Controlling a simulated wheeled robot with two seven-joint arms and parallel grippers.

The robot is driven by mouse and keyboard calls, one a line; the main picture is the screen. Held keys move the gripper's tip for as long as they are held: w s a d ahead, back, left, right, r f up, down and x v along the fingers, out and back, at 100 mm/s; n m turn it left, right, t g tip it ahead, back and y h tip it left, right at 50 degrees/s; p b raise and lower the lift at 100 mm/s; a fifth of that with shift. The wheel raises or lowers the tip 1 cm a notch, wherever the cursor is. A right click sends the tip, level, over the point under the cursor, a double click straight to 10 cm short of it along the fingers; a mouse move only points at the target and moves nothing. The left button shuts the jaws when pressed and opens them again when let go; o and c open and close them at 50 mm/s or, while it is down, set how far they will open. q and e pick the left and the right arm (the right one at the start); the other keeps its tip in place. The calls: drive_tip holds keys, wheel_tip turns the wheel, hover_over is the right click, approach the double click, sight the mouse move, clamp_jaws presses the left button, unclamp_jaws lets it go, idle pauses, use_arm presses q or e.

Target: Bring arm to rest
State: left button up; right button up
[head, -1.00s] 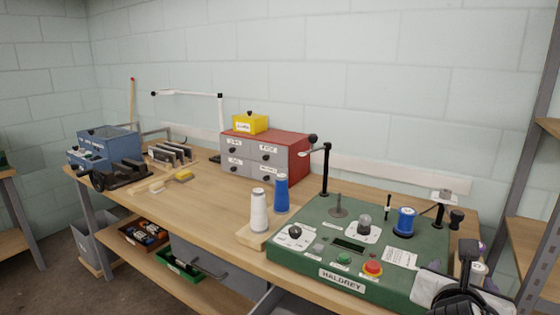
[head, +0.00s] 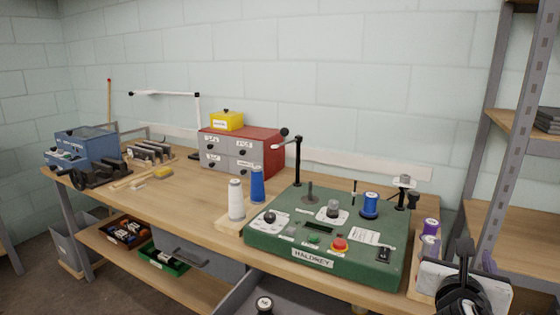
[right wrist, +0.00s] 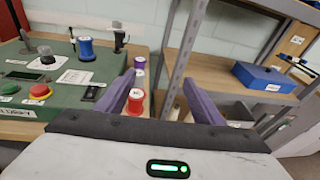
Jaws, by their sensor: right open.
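My right gripper (right wrist: 158,80) is open in the right wrist view. Its two purple fingers are apart with nothing held between them. A red spool (right wrist: 134,102) shows beside the left finger, partly hidden by it; I cannot tell their distance. In the head view, the white and black part of my right arm (head: 464,290) is at the lower right, in front of the bench's right end. My left arm and gripper are not in view.
The green machine (head: 325,262) with a blue spool (head: 370,205) stands left of my right arm. A metal shelf (head: 497,150) rises at right. An open drawer (head: 240,297) juts out below.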

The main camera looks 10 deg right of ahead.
drive_tip(key=a+f+m+y, duration=0.2)
drive_tip(key=f+y, duration=0.1)
drive_tip(key=f, duration=0.5)
drive_tip(key=a+f+m+y, duration=0.2)
drive_tip(key=a+f, duration=0.1)
drive_tip(key=f, duration=0.4)
drive_tip(key=s+a+f+m+g+y, duration=0.1)
drive_tip(key=s+a+f+m+y, duration=0.35)
drive_tip(key=s+f+m, duration=0.6)
drive_tip(key=s+a+f+m+g+y, duration=0.25)
drive_tip(key=s+a+f+m, duration=0.4)
drive_tip(key=f, duration=0.65)
drive_tip(key=s+a+m+t+y, duration=0.1)
drive_tip(key=a+m, duration=0.3)
drive_tip(key=a, duration=0.7)
drive_tip(key=shift+s+a+r+y, duration=0.25)
drive_tip(key=shift+a+y, duration=0.15)
drive_tip(key=shift+t, duration=0.25)
